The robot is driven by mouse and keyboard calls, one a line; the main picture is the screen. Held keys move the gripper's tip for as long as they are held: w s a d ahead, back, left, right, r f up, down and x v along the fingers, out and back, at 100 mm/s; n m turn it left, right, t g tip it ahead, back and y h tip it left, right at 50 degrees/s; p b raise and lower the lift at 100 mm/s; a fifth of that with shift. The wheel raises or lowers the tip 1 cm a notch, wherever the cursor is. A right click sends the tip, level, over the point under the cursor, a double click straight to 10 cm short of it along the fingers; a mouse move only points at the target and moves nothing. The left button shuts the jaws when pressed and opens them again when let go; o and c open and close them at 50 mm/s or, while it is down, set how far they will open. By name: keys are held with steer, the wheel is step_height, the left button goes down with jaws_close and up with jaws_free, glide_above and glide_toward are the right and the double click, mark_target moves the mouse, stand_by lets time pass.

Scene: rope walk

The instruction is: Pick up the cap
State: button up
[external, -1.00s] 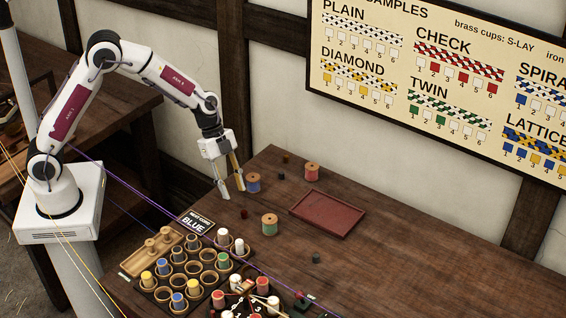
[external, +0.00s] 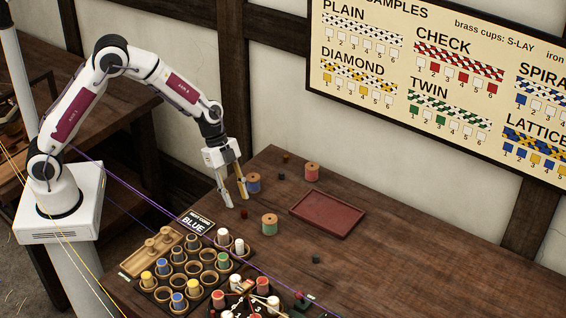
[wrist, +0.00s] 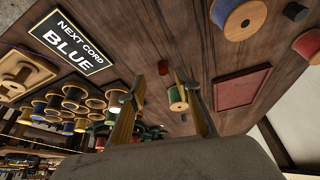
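Several small, dark, cap-like pieces stand on the wooden bench; I cannot tell for certain which the task means. A dark red one (external: 244,213) stands just below my gripper's fingertips in the external view. My gripper (external: 237,201) is open and empty above the bench. In the wrist view the dark red piece (wrist: 163,67) shows between the open fingertips (wrist: 157,78), beyond them and apart from them. The other small pieces are a grey one (external: 316,259), a black one (external: 281,176) and a brown one (external: 286,158).
A blue spool (external: 253,183) stands close beside my fingers. A green spool (external: 269,224) and an orange-red spool (external: 312,172) stand nearby. A red tray (external: 327,214) lies to the right, empty. A sign reading BLUE (external: 196,222) and a cup rack are at the lower left.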

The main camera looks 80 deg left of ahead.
mark_target(244, 211)
steer(key=shift+w+x, duration=0.2)
steer(key=shift+x, duration=1)
steer(key=shift+w+x, duration=0.15)
steer(key=shift+x, duration=1.1)
steer(key=shift+r, duration=0.1)
steer(key=c, duration=0.9)
